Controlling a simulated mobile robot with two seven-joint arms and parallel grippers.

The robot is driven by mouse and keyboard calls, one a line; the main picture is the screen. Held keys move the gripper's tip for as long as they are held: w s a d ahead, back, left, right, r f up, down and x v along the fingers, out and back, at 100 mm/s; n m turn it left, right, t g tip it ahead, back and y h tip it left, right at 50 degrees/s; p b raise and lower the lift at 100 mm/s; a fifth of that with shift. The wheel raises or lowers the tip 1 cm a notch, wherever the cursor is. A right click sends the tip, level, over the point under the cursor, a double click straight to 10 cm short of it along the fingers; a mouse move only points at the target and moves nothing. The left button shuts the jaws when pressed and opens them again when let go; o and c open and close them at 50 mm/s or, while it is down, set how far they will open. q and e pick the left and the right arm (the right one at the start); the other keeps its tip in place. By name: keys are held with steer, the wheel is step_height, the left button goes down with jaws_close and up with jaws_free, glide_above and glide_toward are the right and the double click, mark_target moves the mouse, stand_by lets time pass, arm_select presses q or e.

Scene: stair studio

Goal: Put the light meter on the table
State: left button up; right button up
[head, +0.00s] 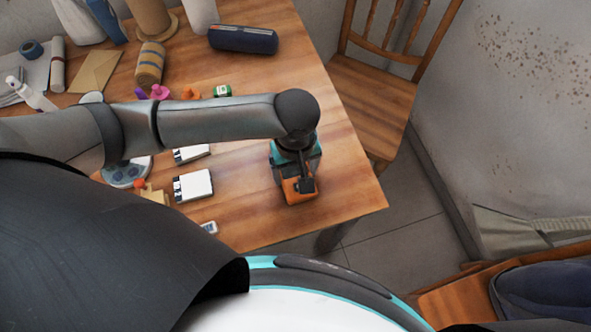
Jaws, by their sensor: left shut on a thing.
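My left arm reaches across the wooden table (350,185) from the left and bends down at its front right part. My left gripper (301,186) points down there and is shut on an orange and dark thing (293,195), partly hidden by the gripper. I cannot tell for sure whether this is the light meter, or whether it touches the tabletop. A small pale device with a bluish face (209,227) lies at the table's front edge; I cannot identify it surely. My right gripper is not in view.
White-and-black cards (193,185) lie left of the gripper. A dark blue case (243,39), a striped roll (150,63) and a brown envelope (95,71) are further back. A wooden chair (372,98) stands at the right edge. The tabletop right of the gripper is clear.

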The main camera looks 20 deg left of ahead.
mark_target(296, 173)
arm_select(q)
steer(key=o, duration=1.3)
step_height(296, 173, up, 12)
steer(key=p, duration=0.4)
steer(key=shift+r+p, duration=0.15)
steer(key=shift+p, duration=0.25)
